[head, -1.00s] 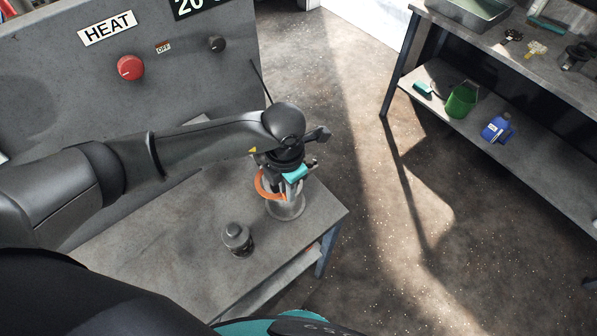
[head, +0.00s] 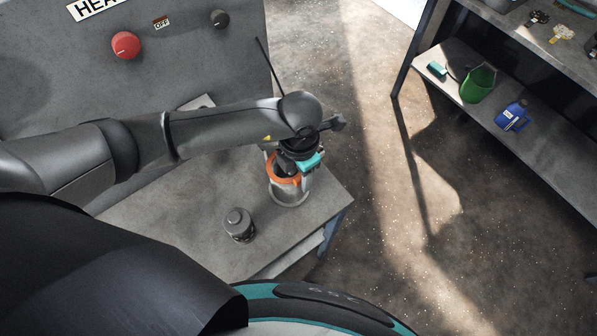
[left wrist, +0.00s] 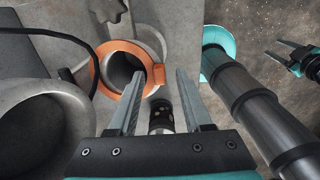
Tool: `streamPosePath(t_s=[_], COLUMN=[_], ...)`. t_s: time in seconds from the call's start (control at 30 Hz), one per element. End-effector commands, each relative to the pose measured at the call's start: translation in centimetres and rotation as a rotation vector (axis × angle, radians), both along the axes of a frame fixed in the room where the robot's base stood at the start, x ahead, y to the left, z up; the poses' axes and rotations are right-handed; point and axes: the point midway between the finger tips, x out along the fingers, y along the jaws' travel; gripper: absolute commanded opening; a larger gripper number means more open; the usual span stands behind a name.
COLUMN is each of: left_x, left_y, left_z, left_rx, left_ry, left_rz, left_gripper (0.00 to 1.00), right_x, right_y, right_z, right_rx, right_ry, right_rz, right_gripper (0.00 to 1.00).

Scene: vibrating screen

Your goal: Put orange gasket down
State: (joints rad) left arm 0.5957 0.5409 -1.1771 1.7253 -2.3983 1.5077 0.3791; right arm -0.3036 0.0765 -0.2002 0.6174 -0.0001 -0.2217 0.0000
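The orange gasket (head: 281,179) is a ring at the top of a grey metal cylinder (head: 290,197) on the table's far right corner. In the left wrist view the gasket (left wrist: 103,75) lies around the cylinder's round opening, its small tab pointing toward my fingers. My left gripper (left wrist: 160,78) is open, with its fingers apart on either side of the tab and a visible gap. In the head view my left wrist hides part of the ring. My right gripper (left wrist: 277,50) shows at the right edge of the left wrist view, its fingers apart and empty.
The grey machine panel (head: 190,70) with a red knob (head: 126,46) rises behind.

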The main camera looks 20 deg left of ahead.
Motion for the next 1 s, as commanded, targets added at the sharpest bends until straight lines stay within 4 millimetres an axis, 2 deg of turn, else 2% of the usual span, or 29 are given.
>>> streamPosePath(t_s=[0.07,0.33,0.47,0.57,0.8,1.0], left_x=[0.0,0.0,0.0,0.2,0.1,0.0], left_y=[0.0,0.0,0.0,-0.1,-0.1,-0.1], left_z=[0.0,0.1,0.7,2.1,7.2,10.8], left_rx=[0.000,-0.001,-0.001,-0.003,-0.003,-0.002], left_ry=[0.000,0.000,0.000,-0.005,-0.007,-0.004], left_rz=[0.000,-0.001,0.000,-0.001,-0.002,-0.002], left_gripper=[0.60,0.60,0.60,0.60,0.60,0.60], right_x=[0.5,0.7,0.7,0.7,0.6,0.6], right_y=[-0.2,-0.3,-0.3,-0.3,-0.3,-0.3], right_z=[0.0,0.1,0.7,0.5,0.0,-0.3], right_rx=[-0.003,-0.002,-0.002,-0.002,-0.003,-0.003], right_ry=[-0.008,-0.013,-0.013,-0.013,-0.012,-0.010], right_rz=[0.002,0.002,0.002,0.002,0.002,0.002], right_gripper=[0.50,0.50,0.50,0.50,0.50,0.50])
